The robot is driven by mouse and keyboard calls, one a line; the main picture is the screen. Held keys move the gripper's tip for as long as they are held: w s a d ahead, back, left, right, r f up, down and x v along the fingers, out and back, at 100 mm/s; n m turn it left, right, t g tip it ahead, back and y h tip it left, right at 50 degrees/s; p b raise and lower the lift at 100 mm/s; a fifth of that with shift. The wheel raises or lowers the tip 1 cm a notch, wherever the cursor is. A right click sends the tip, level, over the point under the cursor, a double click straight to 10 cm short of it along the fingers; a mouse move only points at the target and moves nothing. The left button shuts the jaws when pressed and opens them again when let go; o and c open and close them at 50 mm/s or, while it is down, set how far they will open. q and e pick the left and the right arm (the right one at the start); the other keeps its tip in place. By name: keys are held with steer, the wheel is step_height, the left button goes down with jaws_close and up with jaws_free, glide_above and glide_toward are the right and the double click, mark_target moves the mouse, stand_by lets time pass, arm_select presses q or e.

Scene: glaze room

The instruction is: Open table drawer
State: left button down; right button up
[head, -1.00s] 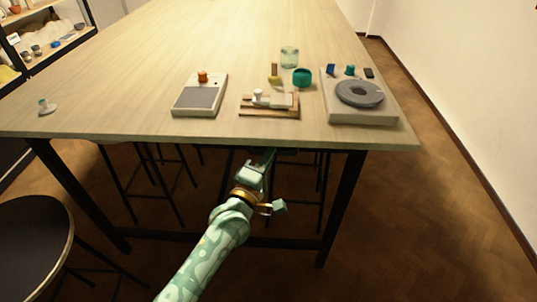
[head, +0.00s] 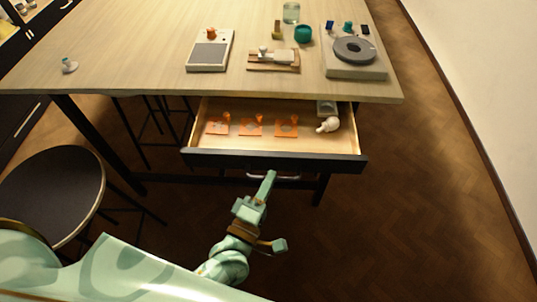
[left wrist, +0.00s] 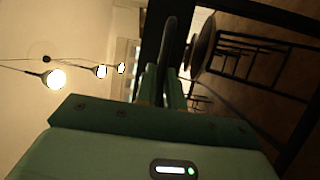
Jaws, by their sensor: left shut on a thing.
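The table drawer (head: 275,159) stands pulled out under the front of the wooden table (head: 150,60). It has a dark front and a pale wooden inside. Its light bar handle (head: 287,177) is on the front face. My left gripper (head: 271,174) is at the handle, its fingers shut on it. In the left wrist view the fingers (left wrist: 168,88) are close together around a dark bar-like shape, poorly lit. My right gripper is not seen.
In the drawer lie several orange pieces (head: 251,126), a white object (head: 328,125) and a grey block (head: 327,107). On the table are a grey-topped device (head: 209,50), a wooden block tool (head: 273,60) and a turntable (head: 355,53). A round stool (head: 50,190) stands at left.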

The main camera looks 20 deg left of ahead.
arm_select(q)
steer(key=shift+s+d+p, duration=0.1)
steer(key=shift+s+d, duration=0.1)
steer(key=shift+s, duration=0.6)
steer(key=shift+s+d+p, duration=0.15)
steer(key=shift+s+d, duration=0.1)
steer(key=shift+s, duration=0.5)
steer(key=shift+s+d+p, duration=0.1)
steer(key=shift+s+d, duration=0.1)
steer(key=shift+s, duration=0.6)
steer(key=c, duration=1.5)
jaws_free()
steer(key=v, duration=1.6)
steer(key=shift+s, duration=0.1)
